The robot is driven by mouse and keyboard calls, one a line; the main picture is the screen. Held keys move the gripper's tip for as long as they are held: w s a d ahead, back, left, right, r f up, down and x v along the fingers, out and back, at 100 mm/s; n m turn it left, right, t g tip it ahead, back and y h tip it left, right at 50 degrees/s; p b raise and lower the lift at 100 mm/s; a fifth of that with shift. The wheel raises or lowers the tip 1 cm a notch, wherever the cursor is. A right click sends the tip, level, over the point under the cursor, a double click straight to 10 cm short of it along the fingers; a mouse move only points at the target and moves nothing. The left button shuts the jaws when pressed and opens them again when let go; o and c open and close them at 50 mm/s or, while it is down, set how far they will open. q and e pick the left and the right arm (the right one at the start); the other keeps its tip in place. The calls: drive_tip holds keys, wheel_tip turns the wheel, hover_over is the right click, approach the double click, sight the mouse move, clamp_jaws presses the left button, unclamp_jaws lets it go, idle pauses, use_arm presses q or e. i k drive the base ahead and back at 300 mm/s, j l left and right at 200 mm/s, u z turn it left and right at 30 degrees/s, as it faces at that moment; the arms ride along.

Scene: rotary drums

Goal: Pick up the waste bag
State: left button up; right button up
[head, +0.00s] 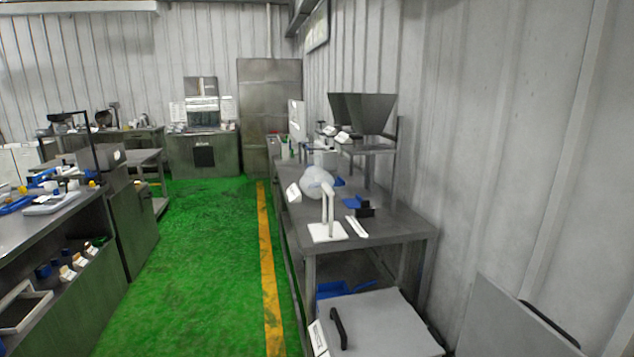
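I cannot make out a waste bag for certain. A pale, rounded, partly see-through object (316,183) is on the metal bench at the right, beside a white stand (328,212); I cannot tell whether it is a bag. A grey box with a flat lid and black handle (385,322) stands at the bottom right, in front of the bench. Its inside is hidden. Neither of my grippers is in view.
The metal bench (395,226) runs along the right wall, with a grey hopper (362,112) towards its far end. A grey panel (505,320) leans at the lower right. Another bench (65,215) holds items at left. The green floor (205,240) between is clear.

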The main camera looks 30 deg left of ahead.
sight(310, 184)
drive_tip(key=i+j+z, duration=0.35)
drive_tip(key=j, duration=1.05)
drive_tip(key=i+j+z, duration=0.2)
drive_tip(key=j+z, duration=0.15)
drive_tip(key=j, duration=1.05)
drive_tip(key=j+z, duration=0.35)
drive_tip(key=j, duration=1.15)
